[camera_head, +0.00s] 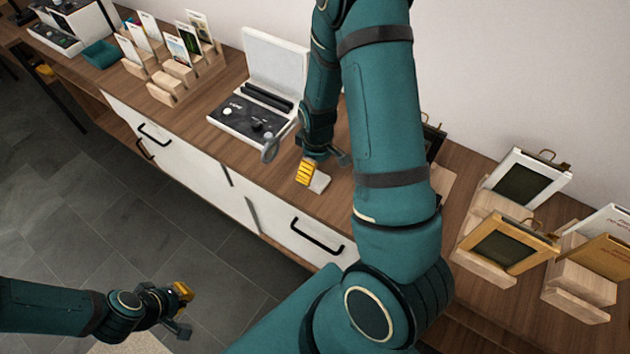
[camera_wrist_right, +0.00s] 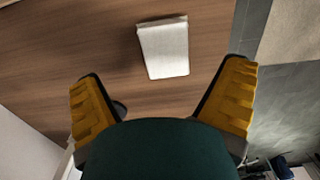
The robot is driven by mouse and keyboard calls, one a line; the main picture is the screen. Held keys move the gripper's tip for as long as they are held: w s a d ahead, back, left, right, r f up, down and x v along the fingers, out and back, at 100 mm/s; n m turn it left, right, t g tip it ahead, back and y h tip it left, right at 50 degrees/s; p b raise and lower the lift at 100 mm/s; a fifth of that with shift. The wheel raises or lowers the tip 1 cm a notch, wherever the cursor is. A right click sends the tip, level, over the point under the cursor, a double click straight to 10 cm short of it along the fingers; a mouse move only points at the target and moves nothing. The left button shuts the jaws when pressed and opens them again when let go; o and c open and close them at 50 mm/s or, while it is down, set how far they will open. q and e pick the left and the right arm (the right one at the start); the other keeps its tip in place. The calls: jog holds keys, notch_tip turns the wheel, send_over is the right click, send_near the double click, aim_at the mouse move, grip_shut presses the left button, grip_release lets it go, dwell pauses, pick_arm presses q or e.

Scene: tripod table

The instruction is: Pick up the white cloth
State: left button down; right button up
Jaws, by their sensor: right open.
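The white cloth (camera_head: 320,182) is a small, folded, flat rectangle on the brown wooden top of the cabinet. In the right wrist view the cloth (camera_wrist_right: 164,50) lies beyond my fingertips, between the lines of the two fingers and untouched by them. My right gripper (camera_head: 325,167) is open and empty, just above the cloth, with one yellow finger pad partly covering it in the head view. The right gripper also shows in the wrist view (camera_wrist_right: 160,85) with both yellow pads spread wide. My left gripper (camera_head: 182,310) hangs over the floor, its fingers apart and empty.
A white-cased device with an open lid (camera_head: 255,115) stands left of the cloth. Wooden card holders (camera_head: 178,72) stand farther left. Framed pictures on wooden stands (camera_head: 503,243) are at the right. Drawers with black handles (camera_head: 318,238) face the grey floor. My right arm hides part of the top.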

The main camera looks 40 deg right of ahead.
aim_at(315, 178)
jog(key=shift+a+f+b, duration=0.2)
jog(key=shift+f+b, duration=0.05)
jog(key=shift+f, duration=1.2)
jog(key=shift+a+f+b, duration=0.15)
jog(key=shift+f+b, duration=0.1)
jog(key=shift+f, duration=1.15)
jog(key=c, duration=1.1)
